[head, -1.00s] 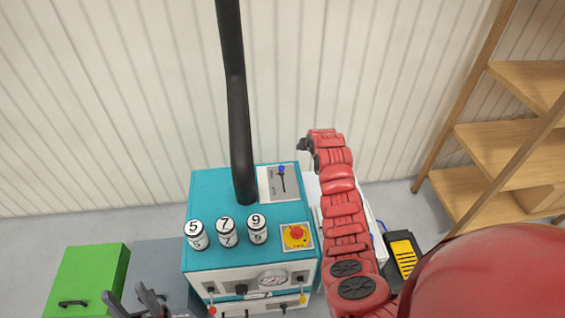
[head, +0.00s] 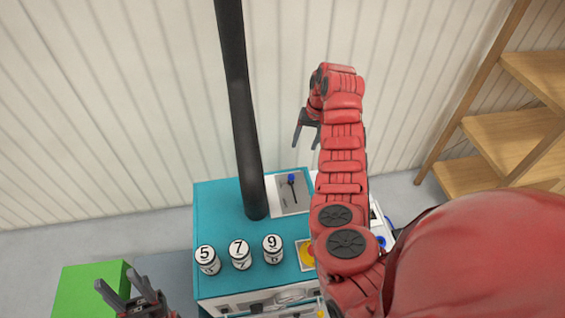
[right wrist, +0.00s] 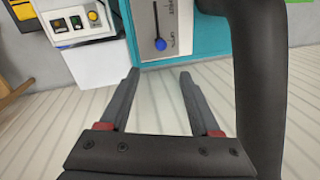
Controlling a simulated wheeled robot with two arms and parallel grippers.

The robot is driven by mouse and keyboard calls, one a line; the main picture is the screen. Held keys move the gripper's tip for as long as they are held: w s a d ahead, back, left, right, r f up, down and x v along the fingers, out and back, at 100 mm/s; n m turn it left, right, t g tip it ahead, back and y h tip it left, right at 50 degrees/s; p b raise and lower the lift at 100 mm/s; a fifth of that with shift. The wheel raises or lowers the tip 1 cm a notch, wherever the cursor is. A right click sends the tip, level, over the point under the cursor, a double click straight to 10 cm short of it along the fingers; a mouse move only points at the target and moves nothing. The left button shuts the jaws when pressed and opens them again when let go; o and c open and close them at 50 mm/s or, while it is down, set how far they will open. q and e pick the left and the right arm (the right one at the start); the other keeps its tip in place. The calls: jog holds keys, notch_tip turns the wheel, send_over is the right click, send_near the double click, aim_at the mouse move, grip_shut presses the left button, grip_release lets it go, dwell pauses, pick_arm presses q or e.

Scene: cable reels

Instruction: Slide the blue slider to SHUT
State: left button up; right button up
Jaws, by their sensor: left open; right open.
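The blue slider (head: 292,178) is a small round knob at the far, wall-side end of a straight dark slot. The slot runs across a light grey plate (head: 283,201) on top of the teal cabinet (head: 222,199). In the right wrist view the blue slider (right wrist: 160,43) sits at the lower end of its slot; the lettering beside it is too small to read surely. My right gripper (head: 306,146) is open and empty, behind the plate on the wall side, apart from the knob. My left gripper (head: 116,279) is open and empty at the lower left.
A thick black pole (head: 240,110) rises from the cabinet close to the plate; it also stands right of my right gripper in the wrist view (right wrist: 252,90). Numbered canisters (head: 240,254) stand in front. A green box (head: 88,292) is left, wooden shelves (head: 515,130) right.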

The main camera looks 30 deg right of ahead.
jog(key=b, duration=0.3)
send_near(292, 175)
jog(key=f, duration=0.2)
jog(key=a+f+p, duration=0.1)
jog(key=f, duration=0.4)
jog(key=shift+w+a+f+p, duration=0.15)
jog(key=shift+w+f+p, duration=0.2)
jog(key=shift+w+f, duration=0.05)
jog(key=shift+a+f, duration=0.1)
jog(key=shift+f, duration=0.6)
jog(key=shift+c, duration=0.3)
grip_shut()
